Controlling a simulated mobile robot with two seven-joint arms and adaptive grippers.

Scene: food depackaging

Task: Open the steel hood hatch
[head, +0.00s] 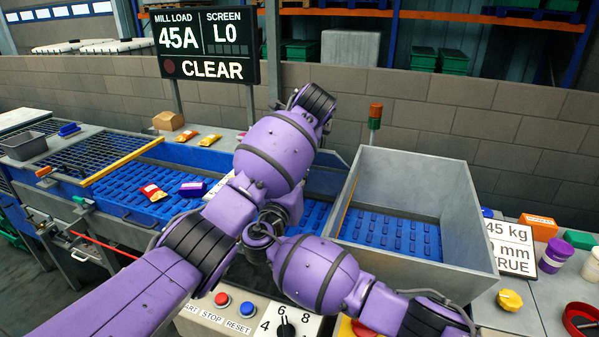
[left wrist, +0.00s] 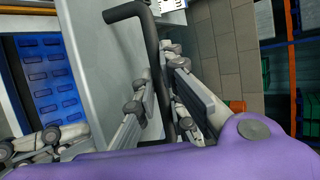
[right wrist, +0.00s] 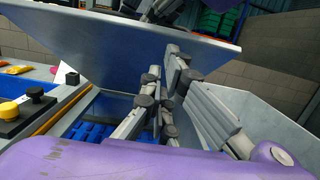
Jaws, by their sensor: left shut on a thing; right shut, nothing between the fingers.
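The steel hood (head: 445,225) stands over the blue conveyor at the right of the head view, a grey box with tall walls. A flat grey panel, seemingly the hatch, fills the left part of the left wrist view (left wrist: 100,60) and the top of the right wrist view (right wrist: 125,40). My left gripper (left wrist: 165,68) is shut on a bent black bar handle (left wrist: 152,40) beside this panel. My right gripper (right wrist: 163,78) is shut and empty, its fingertips just under the panel.
Blue conveyor (head: 390,235) runs through the middle, with food packets (head: 152,192) at left. A control box (head: 240,312) with buttons and a dial stands in front, under my arms.

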